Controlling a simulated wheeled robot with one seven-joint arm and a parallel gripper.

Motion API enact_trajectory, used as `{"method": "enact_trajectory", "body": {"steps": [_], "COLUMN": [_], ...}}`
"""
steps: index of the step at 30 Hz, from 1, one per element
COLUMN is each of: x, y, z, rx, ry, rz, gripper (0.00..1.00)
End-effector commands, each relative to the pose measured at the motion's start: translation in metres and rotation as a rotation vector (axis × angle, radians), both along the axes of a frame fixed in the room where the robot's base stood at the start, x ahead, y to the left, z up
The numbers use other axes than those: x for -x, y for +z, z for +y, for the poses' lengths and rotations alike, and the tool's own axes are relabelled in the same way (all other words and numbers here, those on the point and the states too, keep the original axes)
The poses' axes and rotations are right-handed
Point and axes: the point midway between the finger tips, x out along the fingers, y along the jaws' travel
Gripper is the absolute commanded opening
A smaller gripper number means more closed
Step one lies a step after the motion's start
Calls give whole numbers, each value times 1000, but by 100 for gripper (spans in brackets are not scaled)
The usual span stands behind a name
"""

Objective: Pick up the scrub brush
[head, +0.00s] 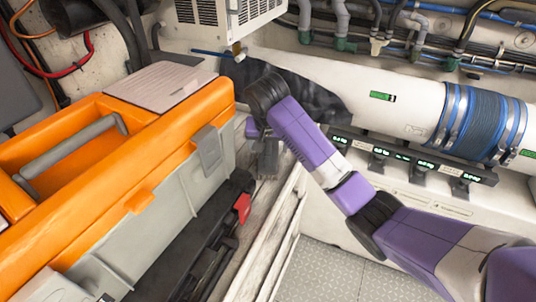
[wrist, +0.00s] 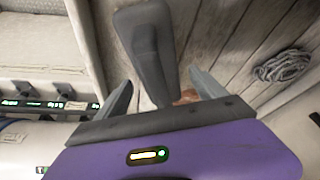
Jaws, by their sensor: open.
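A dark grey, elongated piece, apparently the scrub brush (wrist: 146,45), lies on the planks in the wrist view. Its narrower end reaches down between the two fingers of my gripper (wrist: 160,80). A small brown patch shows beside that end, partly hidden by my gripper's body. The fingers are open, with a gap on each side of the grey piece, and I see no grip on it. In the head view my gripper (head: 264,152) points down behind the toolbox, and the brush is hard to tell apart from the fingers there.
An orange and grey toolbox (head: 165,200) stands close on the left, with a dark case with a red latch (head: 242,208) beside it. A white pipe with a blue hose (head: 480,125) runs at the right. Coiled rope (wrist: 282,67) lies on the planks.

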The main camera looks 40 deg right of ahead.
Motion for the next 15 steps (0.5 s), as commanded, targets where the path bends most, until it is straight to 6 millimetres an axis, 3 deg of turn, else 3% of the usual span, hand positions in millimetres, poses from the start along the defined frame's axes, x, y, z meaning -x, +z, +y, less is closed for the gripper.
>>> {"method": "enact_trajectory", "body": {"steps": [4,11,12,15], "x": [-4,-4,-4,-4], "y": [-13,-15,-15,-15], "z": [-4,-4,-4,-4], "rx": [-1,-1,0,0], "ry": [-1,0,0,0], "rz": [-1,-1,-1,-1], "gripper": [80,80,78,58]}}
